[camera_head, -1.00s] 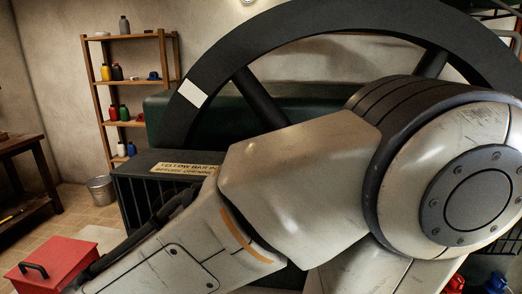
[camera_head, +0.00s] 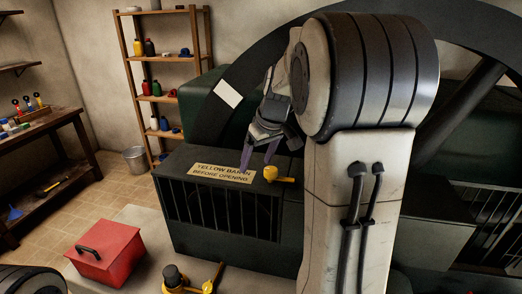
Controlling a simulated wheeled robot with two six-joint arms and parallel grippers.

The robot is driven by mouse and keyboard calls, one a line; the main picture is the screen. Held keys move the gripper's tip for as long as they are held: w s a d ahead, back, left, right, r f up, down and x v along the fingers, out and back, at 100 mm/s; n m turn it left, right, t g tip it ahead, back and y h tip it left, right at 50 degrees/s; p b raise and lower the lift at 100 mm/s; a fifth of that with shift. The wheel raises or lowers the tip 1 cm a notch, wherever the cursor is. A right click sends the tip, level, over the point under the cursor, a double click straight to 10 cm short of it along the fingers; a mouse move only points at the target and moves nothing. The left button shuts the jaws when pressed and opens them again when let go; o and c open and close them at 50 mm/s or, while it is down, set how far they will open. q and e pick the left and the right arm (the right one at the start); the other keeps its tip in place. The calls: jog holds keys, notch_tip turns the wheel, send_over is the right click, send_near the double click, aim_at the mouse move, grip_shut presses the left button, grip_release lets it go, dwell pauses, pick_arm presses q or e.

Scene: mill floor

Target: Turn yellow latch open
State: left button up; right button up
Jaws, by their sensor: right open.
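The yellow latch (camera_head: 280,176) sits on top of the dark machine housing (camera_head: 175,172), just right of a cream sign (camera_head: 222,173) with lettering about yellow and opening. The latch has a rounded knob and a short bar pointing right. My right gripper (camera_head: 258,155) is open and hangs above the sign, just up and left of the latch, fingers pointing down. It looks apart from the latch, though the depth gap is hard to judge. My left gripper is not in view.
A large dark flywheel (camera_head: 472,90) stands behind my right arm. A red box (camera_head: 105,255) and a yellow-and-black tool (camera_head: 180,282) rest on a pale surface in front. A shelf (camera_head: 131,70), bucket (camera_head: 135,158) and workbench (camera_head: 60,125) stand at the left.

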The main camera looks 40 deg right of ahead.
jog(key=p, duration=0.1)
send_near(271, 169)
pick_arm(q)
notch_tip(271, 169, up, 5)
jog(key=p, duration=0.2)
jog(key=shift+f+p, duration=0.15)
jog(key=shift+p, duration=0.25)
pick_arm(e)
jog(key=shift+m+t+h, duration=0.3)
jog(key=shift+m+h, duration=0.1)
jog(key=shift+m, duration=0.1)
jog(key=x, duration=0.8)
jog(key=shift+s+a+f, duration=0.15)
jog(key=shift+a+f, duration=0.15)
jog(key=shift+f, duration=0.15)
grip_shut()
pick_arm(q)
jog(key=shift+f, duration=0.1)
